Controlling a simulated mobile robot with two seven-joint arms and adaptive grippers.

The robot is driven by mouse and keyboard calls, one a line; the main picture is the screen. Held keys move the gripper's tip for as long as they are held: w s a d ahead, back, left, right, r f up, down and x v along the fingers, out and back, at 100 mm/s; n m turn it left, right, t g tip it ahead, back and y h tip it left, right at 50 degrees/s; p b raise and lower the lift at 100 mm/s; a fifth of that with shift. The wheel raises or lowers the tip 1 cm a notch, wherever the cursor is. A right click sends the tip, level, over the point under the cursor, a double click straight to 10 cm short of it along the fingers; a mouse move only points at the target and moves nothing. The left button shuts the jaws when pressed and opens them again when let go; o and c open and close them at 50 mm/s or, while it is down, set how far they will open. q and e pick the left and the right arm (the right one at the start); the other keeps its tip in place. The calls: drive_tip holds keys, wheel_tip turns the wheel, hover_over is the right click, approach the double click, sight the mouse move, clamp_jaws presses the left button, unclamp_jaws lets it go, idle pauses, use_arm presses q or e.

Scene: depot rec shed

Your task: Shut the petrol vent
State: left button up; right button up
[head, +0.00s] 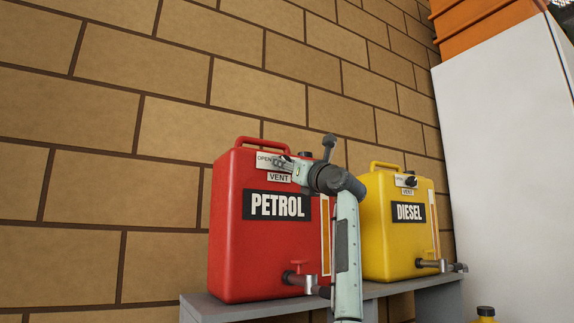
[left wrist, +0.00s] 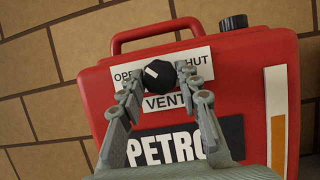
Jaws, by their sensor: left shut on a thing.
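The red petrol can (head: 232,240) stands upright on a grey shelf in the head view; its front also fills much of the left wrist view (left wrist: 258,62). Its black vent knob (left wrist: 159,75) sits on a white plate with OPEN at left and SHUT at right. The knob's white mark points up and left, towards the OPEN side. My left gripper (left wrist: 160,82) is shut on the knob, a finger on each side. In the head view my left gripper (head: 282,164) covers most of the knob and the SHUT word. My right gripper is not in view.
A yellow diesel can (head: 378,235) with its own vent knob (head: 410,182) stands close to the right, behind my forearm. Taps stick out low on both cans. The grey shelf (head: 222,309) backs onto a brick wall. A white cabinet (head: 500,150) stands at right.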

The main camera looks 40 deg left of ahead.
use_arm(q)
drive_tip(key=shift+m, duration=0.4)
drive_tip(key=shift+s+r+m+t+h+b, duration=0.1)
drive_tip(key=shift+m+t+h+b, duration=0.95)
drive_tip(key=shift+m, duration=2.6)
drive_tip(key=shift+s+r+m+t+h+b, duration=0.15)
drive_tip(key=shift+m+t+h, duration=1)
drive_tip(key=shift+m, duration=2.45)
drive_tip(key=shift+s+r+m+t+h+b, duration=0.1)
drive_tip(key=shift+m+t+h+b, duration=0.4)
drive_tip(key=shift+m+h, duration=2.2)
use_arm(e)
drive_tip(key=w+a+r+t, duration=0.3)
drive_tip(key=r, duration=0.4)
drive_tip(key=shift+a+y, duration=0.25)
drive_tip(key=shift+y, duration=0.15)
use_arm(q)
drive_tip(key=shift+m+y, duration=0.9)
drive_tip(key=shift+m, duration=0.15)
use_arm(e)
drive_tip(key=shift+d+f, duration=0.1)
